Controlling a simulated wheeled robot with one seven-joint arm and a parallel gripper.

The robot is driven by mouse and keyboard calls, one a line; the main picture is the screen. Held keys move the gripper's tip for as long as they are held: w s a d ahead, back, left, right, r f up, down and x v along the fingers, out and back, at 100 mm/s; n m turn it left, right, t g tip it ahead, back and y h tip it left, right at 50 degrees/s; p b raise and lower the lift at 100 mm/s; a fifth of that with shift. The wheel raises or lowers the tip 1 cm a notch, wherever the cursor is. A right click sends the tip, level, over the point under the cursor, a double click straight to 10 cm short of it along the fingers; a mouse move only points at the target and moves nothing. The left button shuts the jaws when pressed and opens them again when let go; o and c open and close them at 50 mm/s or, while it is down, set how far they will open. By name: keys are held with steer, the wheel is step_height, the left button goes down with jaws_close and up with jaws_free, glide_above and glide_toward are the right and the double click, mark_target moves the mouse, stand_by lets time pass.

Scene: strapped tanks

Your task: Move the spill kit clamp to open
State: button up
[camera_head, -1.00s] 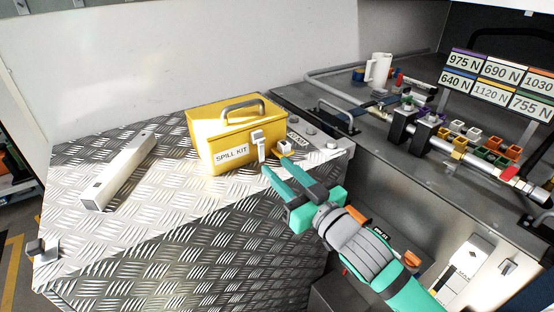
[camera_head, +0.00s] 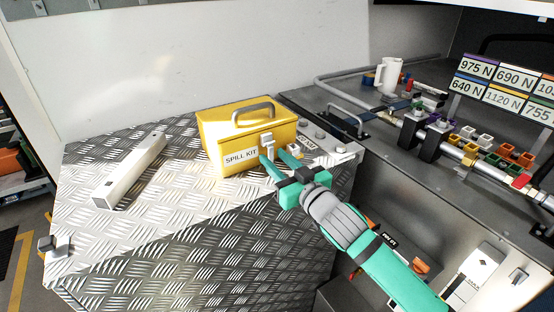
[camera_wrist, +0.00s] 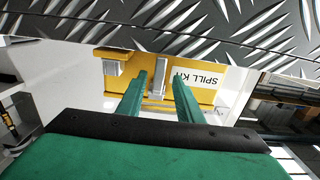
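The yellow spill kit box (camera_head: 218,130) stands on the tread-plate top, with a grey handle on its lid and a SPILL KIT label on its front. Its pale grey clamp (camera_head: 267,143) is on the front face, right of the label. My green gripper (camera_head: 273,156) is open at the front of the box, fingers pointing at the clamp. In the wrist view, the box (camera_wrist: 205,95) appears upside down and the clamp (camera_wrist: 161,68) shows between the two spread fingers of my gripper (camera_wrist: 159,78). Whether either finger touches it I cannot tell.
A long white bar (camera_head: 130,172) lies on the tread plate to the left. A small grey block (camera_head: 52,246) is at the plate's left corner. To the right, a dark bench (camera_head: 400,165) carries a white jug (camera_head: 388,74), coloured sockets and force labels.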

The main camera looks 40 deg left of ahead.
steer(key=shift+w+a, duration=0.2)
steer(key=shift+a, duration=0.3)
